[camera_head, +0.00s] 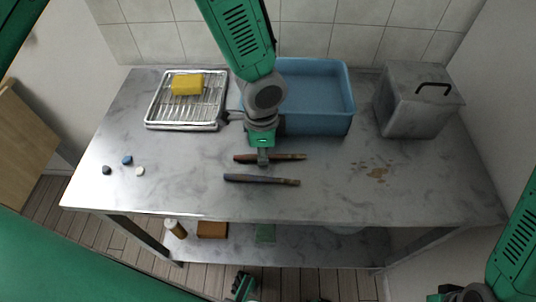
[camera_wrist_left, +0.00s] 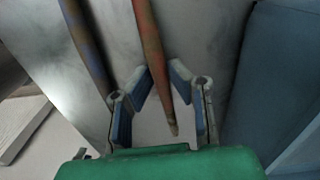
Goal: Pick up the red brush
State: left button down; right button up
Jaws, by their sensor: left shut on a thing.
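The red brush (camera_head: 291,156) is a thin reddish-brown stick lying crosswise over the middle of the metal table. My left gripper (camera_head: 263,160) reaches down over its middle and is shut on it. In the left wrist view the red brush (camera_wrist_left: 151,45) runs between the fingers of my left gripper (camera_wrist_left: 162,95), its tip showing near the palm. Part of the brush is hidden behind the fingers in the head view. I cannot tell whether it is clear of the table.
A dark blue-brown brush (camera_head: 260,179) lies just in front, nearly parallel. Behind are a blue basin (camera_head: 318,88), a metal rack (camera_head: 184,112) with a yellow sponge (camera_head: 187,85), and a lidded metal box (camera_head: 417,100). A brown stain (camera_head: 377,172) and small round pieces (camera_head: 127,160) lie on the table (camera_head: 330,200).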

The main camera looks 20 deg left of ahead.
pick_arm(q)
jog(key=shift+a+r, duration=0.15)
jog(key=shift+a, duration=0.05)
jog(key=r, duration=0.5)
jog(key=r+p, duration=0.1)
jog(key=r, duration=0.2)
jog(key=shift+d+r, duration=0.3)
jog(key=shift+a+r, duration=0.15)
jog(key=shift+r, duration=0.4)
